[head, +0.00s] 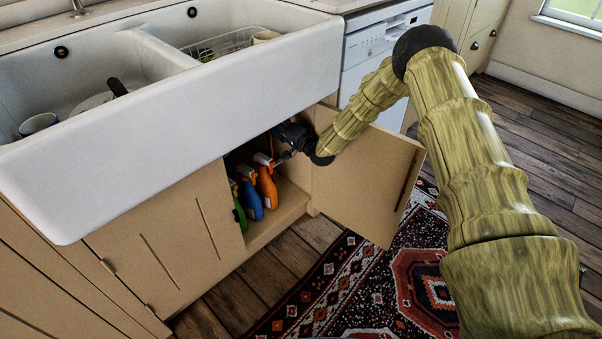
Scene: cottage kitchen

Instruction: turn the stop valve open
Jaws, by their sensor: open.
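My gripper (288,146) is inside the open cupboard under the white sink, near the top of the opening. It is open, small in view and dark against the shadow. It is above and to the right of the spray bottles. I cannot make out the stop valve; the sink front, the cupboard's shadow and my gripper cover the space where the gripper works. I cannot tell whether the gripper touches anything.
An orange bottle (267,186), a blue bottle (251,200) and a green bottle (239,208) stand in the cupboard. The sink's front (190,125) overhangs the opening. A patterned rug (350,295) covers the floor ahead.

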